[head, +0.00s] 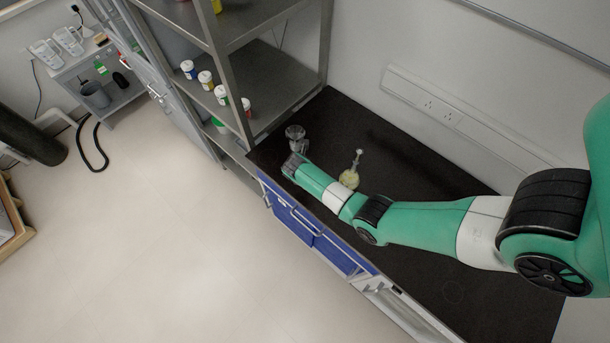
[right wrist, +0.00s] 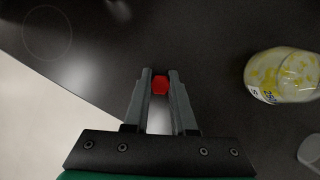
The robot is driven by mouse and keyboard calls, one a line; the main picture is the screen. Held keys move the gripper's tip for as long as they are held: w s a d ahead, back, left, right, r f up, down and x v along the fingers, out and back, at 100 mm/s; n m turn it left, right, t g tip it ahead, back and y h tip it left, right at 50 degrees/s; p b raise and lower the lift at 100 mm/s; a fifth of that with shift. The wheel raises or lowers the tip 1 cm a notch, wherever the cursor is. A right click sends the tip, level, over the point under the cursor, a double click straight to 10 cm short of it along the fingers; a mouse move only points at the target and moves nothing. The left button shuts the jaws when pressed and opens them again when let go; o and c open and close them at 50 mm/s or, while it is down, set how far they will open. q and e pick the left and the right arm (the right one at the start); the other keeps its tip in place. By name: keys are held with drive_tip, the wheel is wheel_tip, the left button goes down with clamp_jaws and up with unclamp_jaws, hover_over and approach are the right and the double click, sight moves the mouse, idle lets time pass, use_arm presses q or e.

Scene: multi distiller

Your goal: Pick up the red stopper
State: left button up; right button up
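The red stopper (right wrist: 160,85) is small and sits between the fingertips of my right gripper (right wrist: 160,78) in the right wrist view. The fingers touch or nearly touch it on both sides, with no clear gap. In the head view, my right gripper (head: 290,166) is over the near left part of the black bench top, close to its front edge. The stopper cannot be made out there. My left gripper is not in view.
A glass vessel with yellowish contents (head: 349,179) stands behind my right arm, and shows right of the gripper (right wrist: 285,75). Clear glassware (head: 295,132) stands beyond the gripper. A metal shelf (head: 270,85) with small jars is at the left. The bench's back is mostly clear.

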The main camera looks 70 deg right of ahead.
clamp_jaws()
